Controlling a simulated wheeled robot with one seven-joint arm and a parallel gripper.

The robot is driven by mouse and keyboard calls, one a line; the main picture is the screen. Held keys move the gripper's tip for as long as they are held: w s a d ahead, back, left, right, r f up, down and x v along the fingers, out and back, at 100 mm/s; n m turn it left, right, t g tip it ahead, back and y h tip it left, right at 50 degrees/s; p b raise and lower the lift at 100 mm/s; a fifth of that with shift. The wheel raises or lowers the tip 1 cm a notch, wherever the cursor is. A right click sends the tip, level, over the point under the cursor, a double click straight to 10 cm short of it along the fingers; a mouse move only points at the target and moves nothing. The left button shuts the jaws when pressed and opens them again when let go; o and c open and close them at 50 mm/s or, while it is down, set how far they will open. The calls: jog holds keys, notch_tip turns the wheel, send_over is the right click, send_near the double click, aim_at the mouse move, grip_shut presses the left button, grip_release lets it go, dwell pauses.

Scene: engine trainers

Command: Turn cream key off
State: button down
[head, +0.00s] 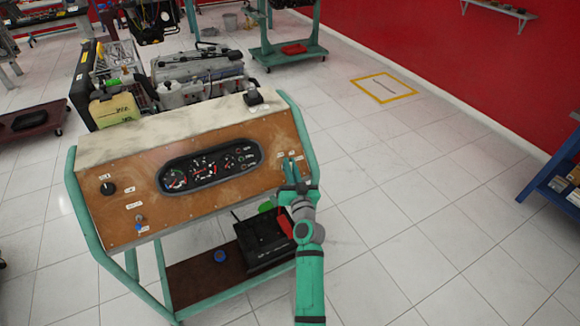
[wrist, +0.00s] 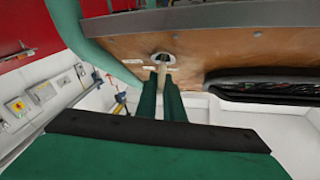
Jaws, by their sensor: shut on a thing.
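The cream key (wrist: 161,75) sticks out of a round metal lock (wrist: 161,57) on the brown panel in the wrist view. My gripper (wrist: 161,84) is shut on it, with the two green fingers on either side of the key. In the head view my gripper (head: 291,163) is at the right end of the brown panel (head: 130,205) of the engine trainer, and the key is hidden there. I cannot tell the key's turn position from any mark.
The gauge cluster (head: 210,165) is left of my gripper, with a black knob (head: 107,188) and a toggle switch (head: 140,219) farther left. The trainer's green side frame (head: 302,135) is close on the right. A black battery (head: 262,240) sits on the lower shelf.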

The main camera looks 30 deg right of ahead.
jog(key=shift+n+t+y, duration=0.6)
jog(key=shift+n+y, duration=1.1)
jog(key=shift+n, duration=0.5)
jog(key=shift+n+y, duration=0.7)
jog(key=c, duration=1.9)
grip_release()
jog(key=shift+o, duration=0.2)
jog(key=shift+s, duration=0.15)
jog(key=s+f, duration=0.1)
jog(key=s, duration=0.9)
jog(key=shift+s+a+f, duration=0.2)
jog(key=shift+s, duration=0.05)
